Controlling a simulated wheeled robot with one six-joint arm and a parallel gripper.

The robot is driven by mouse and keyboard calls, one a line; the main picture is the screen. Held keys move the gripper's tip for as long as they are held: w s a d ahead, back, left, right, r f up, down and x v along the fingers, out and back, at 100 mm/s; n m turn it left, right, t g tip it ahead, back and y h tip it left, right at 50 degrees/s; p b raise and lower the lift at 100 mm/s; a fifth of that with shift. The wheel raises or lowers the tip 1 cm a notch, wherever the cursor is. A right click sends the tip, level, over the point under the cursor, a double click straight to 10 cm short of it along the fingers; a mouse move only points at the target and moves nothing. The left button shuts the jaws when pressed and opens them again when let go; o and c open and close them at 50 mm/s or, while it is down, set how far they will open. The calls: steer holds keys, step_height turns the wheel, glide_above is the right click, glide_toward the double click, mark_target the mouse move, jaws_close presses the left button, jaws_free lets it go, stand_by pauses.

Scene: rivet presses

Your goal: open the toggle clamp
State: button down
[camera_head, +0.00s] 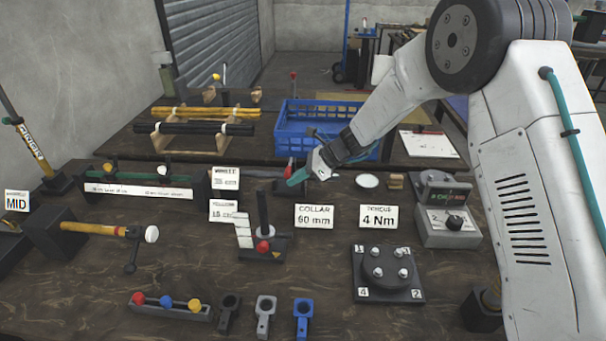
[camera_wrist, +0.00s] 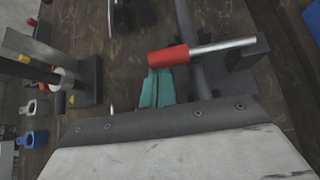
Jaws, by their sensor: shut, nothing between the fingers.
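The toggle clamp's red handle grip (camera_wrist: 168,55) sits on a bare metal rod (camera_wrist: 222,46) in the wrist view, above a dark base (camera_wrist: 250,58). In the head view the red grip (camera_head: 289,168) shows just left of my fingers, and the dark base (camera_head: 262,184) is partly hidden by my gripper. My gripper (camera_head: 297,178) has teal fingers, shut with nothing between them. In the wrist view the fingertips (camera_wrist: 157,76) end right at the red grip. I cannot tell whether they touch it. The clamp's jaw end is not clear.
A blue crate (camera_head: 318,135) stands behind my gripper. A post stand with a red knob (camera_head: 262,215) is in front, near COLLAR (camera_head: 314,216) and TORQUE (camera_head: 378,216) signs. A bolt plate (camera_head: 387,274) and torque tester (camera_head: 448,222) lie to the right. Bare bench shows between them.

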mark_target(289, 173)
steer(key=shift+r, duration=0.15)
stand_by(0.3)
steer(key=r+g, duration=0.1)
steer(key=r+m+g, duration=0.1)
steer(key=shift+w+r+m, duration=0.3)
steer(key=shift+r, duration=0.05)
steer(key=w+r+g, duration=0.1)
steer(key=w+r+m+g, duration=0.1)
steer(key=r, duration=0.1)
steer(key=w+r+m+g, duration=0.1)
steer(key=shift+r+y, duration=0.3)
steer(key=shift+r, duration=0.1)
steer(key=w+r, duration=0.2)
steer(key=w, duration=0.3)
steer(key=shift+w+r, duration=0.2)
steer(key=shift+w, duration=0.2)
steer(key=shift+w+r, duration=0.2)
